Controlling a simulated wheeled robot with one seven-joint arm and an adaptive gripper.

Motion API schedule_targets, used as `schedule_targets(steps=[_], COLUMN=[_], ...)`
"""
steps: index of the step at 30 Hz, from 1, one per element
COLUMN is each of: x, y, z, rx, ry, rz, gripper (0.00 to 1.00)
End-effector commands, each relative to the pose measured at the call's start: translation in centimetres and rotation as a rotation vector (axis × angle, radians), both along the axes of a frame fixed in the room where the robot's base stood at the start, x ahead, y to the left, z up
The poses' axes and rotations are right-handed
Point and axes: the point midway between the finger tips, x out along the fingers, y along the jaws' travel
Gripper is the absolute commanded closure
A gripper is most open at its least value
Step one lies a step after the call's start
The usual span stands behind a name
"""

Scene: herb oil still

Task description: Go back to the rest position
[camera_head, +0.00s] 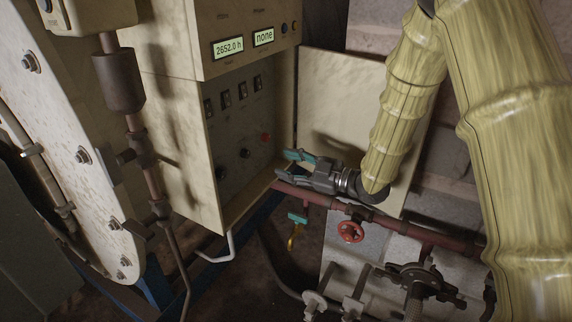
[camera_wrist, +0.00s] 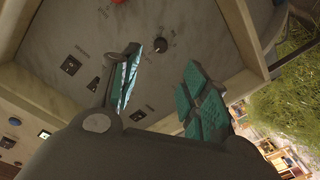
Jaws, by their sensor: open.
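My gripper (camera_head: 284,164) is open and empty, with teal pads on its fingers. In the head view it is in front of the lower part of an open control cabinet (camera_head: 245,190), near the cabinet's right edge. In the wrist view my gripper (camera_wrist: 160,90) shows its two fingers apart, with the cabinet panel (camera_wrist: 115,35) behind them. A black knob (camera_wrist: 160,45) shows between the fingers on that panel. I cannot tell whether a fingertip touches the panel.
The cabinet door (camera_head: 345,100) stands open behind my arm. A red pipe (camera_head: 385,222) with a red valve wheel (camera_head: 350,232) runs below my gripper. A large pale flanged vessel (camera_head: 75,110) stands at left. A dark handwheel (camera_head: 420,282) is at lower right.

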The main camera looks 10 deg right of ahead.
Motion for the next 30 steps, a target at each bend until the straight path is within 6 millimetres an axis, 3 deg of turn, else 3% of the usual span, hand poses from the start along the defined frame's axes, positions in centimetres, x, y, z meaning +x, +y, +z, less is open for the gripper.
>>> schedule_targets(steps=[6, 10, 14, 20, 26, 30], x=[0.0, -0.3, -1.5, -5.8, -12.6, -18.7], y=[0.0, -0.4, -1.4, -3.6, -6.1, -7.8], z=[-0.3, -3.1, -9.2, -19.7, -28.8, -33.9], rx=[0.0, -0.002, -0.009, -0.033, -0.074, -0.111], ry=[0.007, 0.08, 0.245, 0.545, 0.834, 1.029], rz=[-0.004, -0.057, -0.174, -0.387, -0.59, -0.727], gripper=[0.55, 0.55, 0.55, 0.55, 0.55, 0.55])
